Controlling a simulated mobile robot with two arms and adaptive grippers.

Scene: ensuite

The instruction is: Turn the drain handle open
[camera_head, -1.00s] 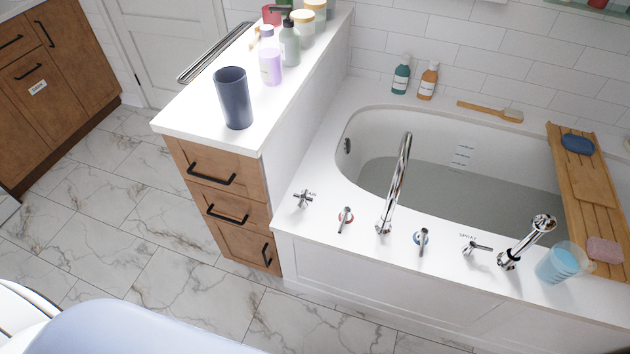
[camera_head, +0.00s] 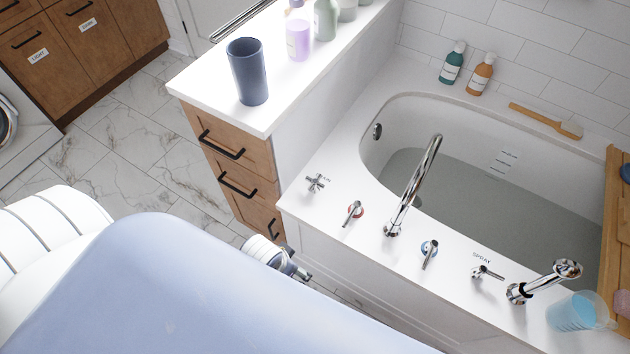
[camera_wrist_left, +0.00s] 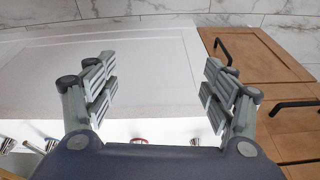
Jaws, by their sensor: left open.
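The drain handle (camera_head: 315,183) is a small chrome cross on the white tub deck at its left end, by the cabinet side. Its printed label beside it is partly hidden. My left gripper (camera_head: 303,274) is low in front of the tub's front panel, below the deck edge and apart from the handle. In the left wrist view my left gripper (camera_wrist_left: 157,88) is open, with nothing between its fingers. A chrome fitting at the lower edge there, likely the drain handle (camera_wrist_left: 195,142), is mostly hidden behind the gripper's body. My right gripper is not in view.
A red-ringed tap handle (camera_head: 353,213), the tall spout (camera_head: 413,185) and a blue-ringed handle (camera_head: 430,253) stand right of the drain handle. The wooden drawer cabinet (camera_head: 233,160) with a dark cup (camera_head: 248,72) on top stands left. A blue liquid cup (camera_head: 575,312) sits at right.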

